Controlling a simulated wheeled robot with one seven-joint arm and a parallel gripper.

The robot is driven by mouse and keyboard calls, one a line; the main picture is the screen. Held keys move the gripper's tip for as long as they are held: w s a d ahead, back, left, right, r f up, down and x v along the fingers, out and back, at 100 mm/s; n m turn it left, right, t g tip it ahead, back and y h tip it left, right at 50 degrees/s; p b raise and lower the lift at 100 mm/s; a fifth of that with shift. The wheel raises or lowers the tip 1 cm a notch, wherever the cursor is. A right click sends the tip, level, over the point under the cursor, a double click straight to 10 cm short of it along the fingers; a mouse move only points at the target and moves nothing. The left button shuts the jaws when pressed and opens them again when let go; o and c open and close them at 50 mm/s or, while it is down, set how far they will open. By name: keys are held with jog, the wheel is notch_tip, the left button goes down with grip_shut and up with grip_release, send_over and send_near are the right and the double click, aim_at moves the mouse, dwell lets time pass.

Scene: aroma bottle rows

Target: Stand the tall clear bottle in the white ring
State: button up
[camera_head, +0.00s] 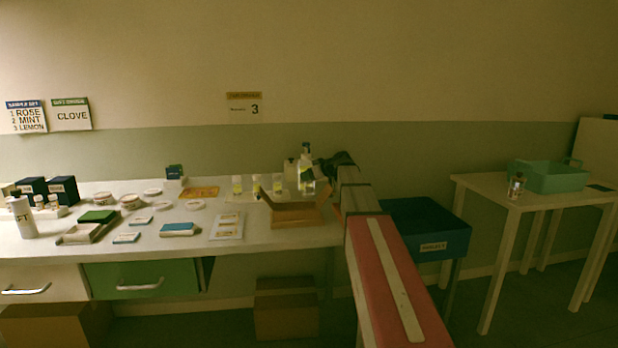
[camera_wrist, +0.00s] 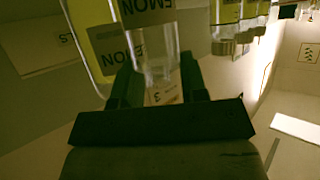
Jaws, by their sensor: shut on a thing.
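The tall clear bottle (camera_head: 307,172) stands upright over the back right of the white counter, with a dark cap. In the wrist view the clear bottle (camera_wrist: 156,62) is between the fingers, with a LEMON label reading upside down. My gripper (camera_wrist: 158,85) is shut on it; in the head view the dark gripper (camera_head: 338,160) is just right of it. I cannot tell whether its base touches the counter. A flat white round piece (camera_head: 195,204) lies mid-counter and another (camera_head: 152,191) lies behind it; I cannot tell which is the white ring.
An open cardboard box (camera_head: 298,215) lies in front. A bottle with yellow liquid (camera_wrist: 93,40) is close beside my fingers. A blue bin (camera_head: 425,220) stands right of the counter.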

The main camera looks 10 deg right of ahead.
jog(key=shift+f, duration=0.2)
jog(key=o, duration=0.9)
jog(key=shift+r, duration=0.1)
jog(key=v, duration=1.2)
